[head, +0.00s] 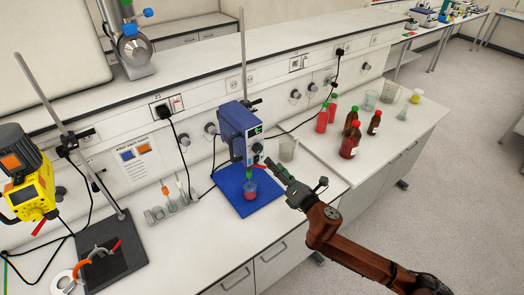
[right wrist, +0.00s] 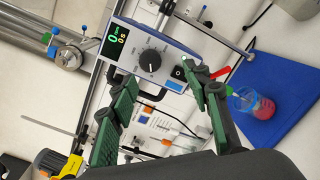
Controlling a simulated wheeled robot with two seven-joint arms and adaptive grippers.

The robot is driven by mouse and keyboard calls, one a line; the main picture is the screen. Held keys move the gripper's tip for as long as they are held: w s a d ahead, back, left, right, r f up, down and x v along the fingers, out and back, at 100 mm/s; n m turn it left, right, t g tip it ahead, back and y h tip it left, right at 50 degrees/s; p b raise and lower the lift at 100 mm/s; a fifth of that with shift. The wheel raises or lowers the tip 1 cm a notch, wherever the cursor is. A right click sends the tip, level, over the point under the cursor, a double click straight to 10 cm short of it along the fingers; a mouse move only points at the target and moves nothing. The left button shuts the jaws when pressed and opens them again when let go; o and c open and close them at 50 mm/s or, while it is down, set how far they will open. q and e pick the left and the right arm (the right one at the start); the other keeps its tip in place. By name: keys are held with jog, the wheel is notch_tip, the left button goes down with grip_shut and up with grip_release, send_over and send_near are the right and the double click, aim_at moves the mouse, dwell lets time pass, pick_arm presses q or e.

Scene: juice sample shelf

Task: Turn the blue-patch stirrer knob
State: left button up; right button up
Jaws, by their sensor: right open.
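The blue stirrer (head: 232,125) stands upright on a rod above a blue mat (head: 228,178). In the right wrist view its front panel (right wrist: 180,50) shows a lit green and orange display (right wrist: 117,38), a dark round knob (right wrist: 150,61) and a black switch. A beaker of red liquid (head: 250,190) is on the mat below it. My right gripper (head: 270,172) is in front of the stirrer, its green-padded fingers (right wrist: 160,78) apart with nothing between them. The knob shows beyond the fingertips; I cannot tell the exact gap. My left gripper is out of view.
A yellow stirrer (head: 35,185) stands at the far left. A small rack (head: 168,208) and a wall notice (head: 137,158) with blue and orange patches are to the left.

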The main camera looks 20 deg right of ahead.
aim_at(260, 150)
jog(key=shift+n+y, duration=0.3)
jog(key=shift+n, duration=0.2)
jog(key=x, duration=0.2)
jog(key=r+p+x, duration=0.1)
jog(key=x, duration=0.3)
jog(key=shift+w+a+r, duration=0.1)
jog(key=shift+a+r, duration=0.05)
jog(key=shift+a, duration=0.35)
jog(key=shift+w+a, duration=0.2)
jog(key=shift+w, duration=0.5)
jog(key=shift+c, duration=0.3)
jog(key=shift+p, duration=0.3)
jog(key=c, duration=1.1)
